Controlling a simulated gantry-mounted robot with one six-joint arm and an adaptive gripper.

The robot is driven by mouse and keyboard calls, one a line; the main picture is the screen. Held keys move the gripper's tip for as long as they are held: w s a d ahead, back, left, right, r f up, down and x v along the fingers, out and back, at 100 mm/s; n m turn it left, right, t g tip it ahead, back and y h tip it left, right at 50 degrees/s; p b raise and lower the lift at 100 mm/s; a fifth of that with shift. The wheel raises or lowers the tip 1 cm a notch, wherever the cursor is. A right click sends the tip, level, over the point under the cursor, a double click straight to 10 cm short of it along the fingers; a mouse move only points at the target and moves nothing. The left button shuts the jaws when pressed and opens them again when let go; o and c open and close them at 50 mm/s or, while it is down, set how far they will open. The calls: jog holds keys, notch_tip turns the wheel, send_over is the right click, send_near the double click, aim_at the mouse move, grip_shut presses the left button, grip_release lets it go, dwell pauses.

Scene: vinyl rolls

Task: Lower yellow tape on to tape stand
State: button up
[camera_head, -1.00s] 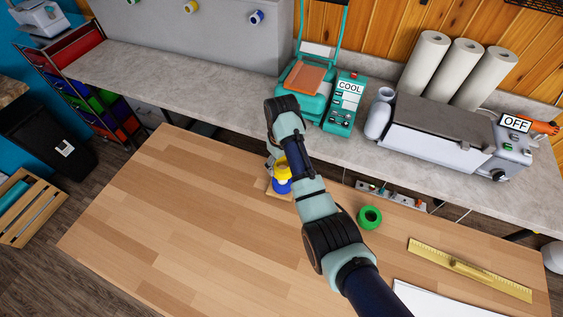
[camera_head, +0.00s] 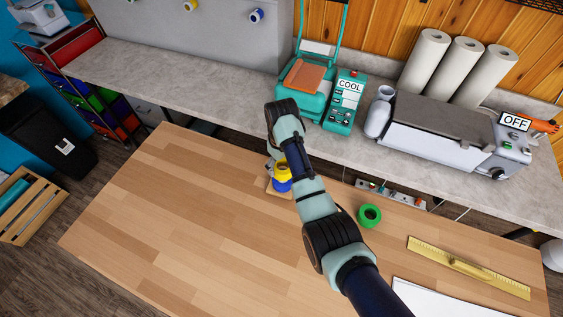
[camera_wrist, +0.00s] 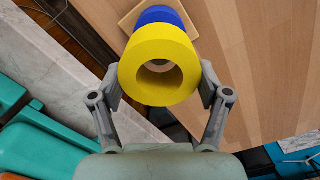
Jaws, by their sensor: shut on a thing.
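The yellow tape (camera_wrist: 160,45) is a thick ring between the fingers of my gripper (camera_wrist: 160,85) in the wrist view, with its hole facing the camera. My gripper is shut on its sides. In the head view the yellow tape (camera_head: 281,170) is partly hidden by my arm and sits directly above the blue tape (camera_head: 282,185). The blue tape also shows behind it in the wrist view (camera_wrist: 158,14). The tape stand's square wooden base (camera_head: 279,192) is under the blue tape. No post shows through the yellow tape's hole. I cannot tell whether the two tapes touch.
A green tape (camera_head: 370,216) lies on the wooden table to the right of my arm. A yellow ruler (camera_head: 468,268) lies farther right. The table's left half is clear. The grey counter (camera_head: 220,85) behind holds a teal heat press (camera_head: 305,85).

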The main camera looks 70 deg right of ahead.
dwell(0.4)
jog(key=shift+f+b, duration=0.3)
jog(key=shift+f, duration=0.5)
jog(key=shift+f+b, duration=0.4)
jog(key=shift+f, duration=0.5)
jog(key=shift+r, duration=0.15)
jog(key=shift+r+p, duration=0.4)
jog(key=shift+p, duration=0.3)
jog(key=shift+f, duration=0.1)
jog(key=shift+f+b, duration=0.6)
jog(key=shift+f, duration=0.35)
